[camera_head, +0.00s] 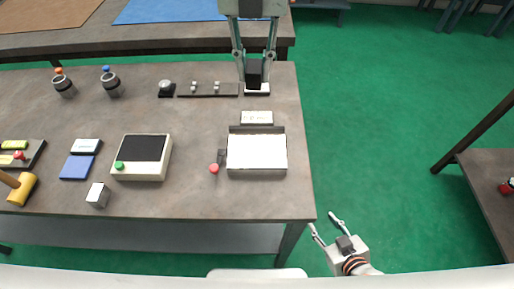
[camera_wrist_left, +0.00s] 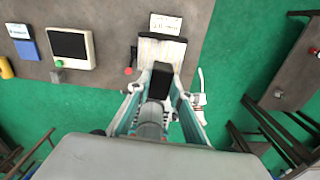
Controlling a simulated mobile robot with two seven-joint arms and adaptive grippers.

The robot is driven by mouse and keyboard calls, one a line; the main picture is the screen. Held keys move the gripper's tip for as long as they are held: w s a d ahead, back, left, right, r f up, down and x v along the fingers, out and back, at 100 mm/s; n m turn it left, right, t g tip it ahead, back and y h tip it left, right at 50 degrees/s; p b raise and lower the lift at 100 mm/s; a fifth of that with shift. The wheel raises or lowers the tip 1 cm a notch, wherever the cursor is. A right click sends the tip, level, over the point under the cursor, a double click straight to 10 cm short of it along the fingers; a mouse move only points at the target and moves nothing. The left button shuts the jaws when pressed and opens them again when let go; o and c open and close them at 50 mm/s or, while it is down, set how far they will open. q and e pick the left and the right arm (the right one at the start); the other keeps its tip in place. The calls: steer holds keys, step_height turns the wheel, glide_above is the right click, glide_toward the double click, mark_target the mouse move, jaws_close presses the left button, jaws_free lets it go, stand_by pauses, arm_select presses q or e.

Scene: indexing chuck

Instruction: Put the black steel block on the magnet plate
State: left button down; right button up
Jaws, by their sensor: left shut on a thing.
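The black steel block (camera_head: 254,72) is held between the fingertips of my left gripper (camera_head: 256,84) at the far right end of the bench. It also shows between the fingers in the left wrist view (camera_wrist_left: 160,82). A pale strip shows directly under the block; I cannot tell whether they touch. A bright plate in a dark frame (camera_head: 257,152), apparently the magnet plate, lies nearer the front with a red-knobbed lever (camera_head: 214,168) at its left. The block is apart from it. My right gripper (camera_head: 325,223) is open and empty, off the bench's front right corner.
A white label (camera_head: 257,117) stands behind the plate. A dark rail with small knobs (camera_head: 208,89) lies left of the held block. A cream box with dark screen (camera_head: 142,157), blue pad (camera_head: 77,167) and metal cube (camera_head: 98,195) stand left. Bare bench lies between.

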mark_target(257, 144)
arm_select(q)
steer(key=shift+d+r+n, duration=0.1)
steer(key=shift+d+n, duration=0.1)
steer(key=shift+n, duration=0.1)
steer(key=shift+s+f, duration=0.1)
steer(key=shift+f, duration=0.2)
step_height(257, 144, down, 19)
steer(key=shift+f+b, duration=0.1)
steer(key=shift+b, duration=0.3)
steer(key=shift+f, duration=0.15)
steer(key=c, duration=1.8)
jaws_free()
step_height(257, 144, up, 12)
steer(key=shift+r, duration=0.1)
